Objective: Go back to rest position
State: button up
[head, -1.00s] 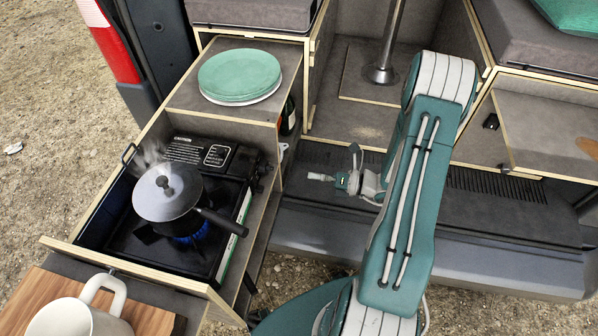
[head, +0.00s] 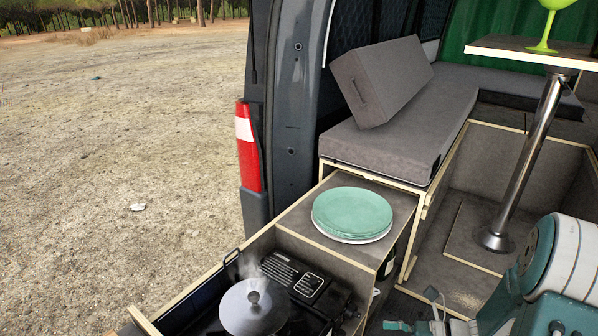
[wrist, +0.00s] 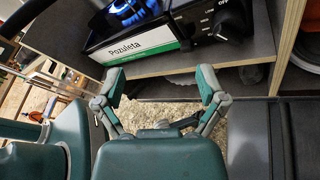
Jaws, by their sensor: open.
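My gripper (wrist: 161,85) is open and empty in the wrist view, its two fingers spread below the front of the camping stove. Nothing is between the fingers except the view of the ground and the drawer edge beyond. In the head view part of my gripper (head: 420,322) shows at the bottom edge, right of the stove drawer. My folded teal and white arm (head: 545,275) fills the lower right corner. The rest of the arm is cut off by the frame.
A lidded steaming pot (head: 254,308) sits on the black stove (head: 318,285) in the drawer. The wrist view shows a lit blue burner flame (wrist: 128,10). Green plates (head: 352,212) lie on the counter behind. A table post (head: 522,165) stands at right.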

jog(key=s+a+r+n+h, duration=0.1)
jog(key=s+r+n+h, duration=0.3)
jog(key=n, duration=0.5)
jog(key=s+a+r+n+t+h, duration=0.1)
jog(key=s+r+n+h, duration=0.3)
jog(key=r+n, duration=0.5)
jog(key=s+a+r+n+h, duration=0.2)
jog(key=s+r+n+h, duration=0.2)
jog(key=n, duration=0.5)
notch_tip(320, 180, up, 2)
jog(key=h, duration=0.2)
jog(key=shift+s+r+h, duration=0.2)
jog(key=shift+s+h, duration=0.15)
jog(key=shift+h, duration=0.05)
jog(key=shift+a, duration=0.15)
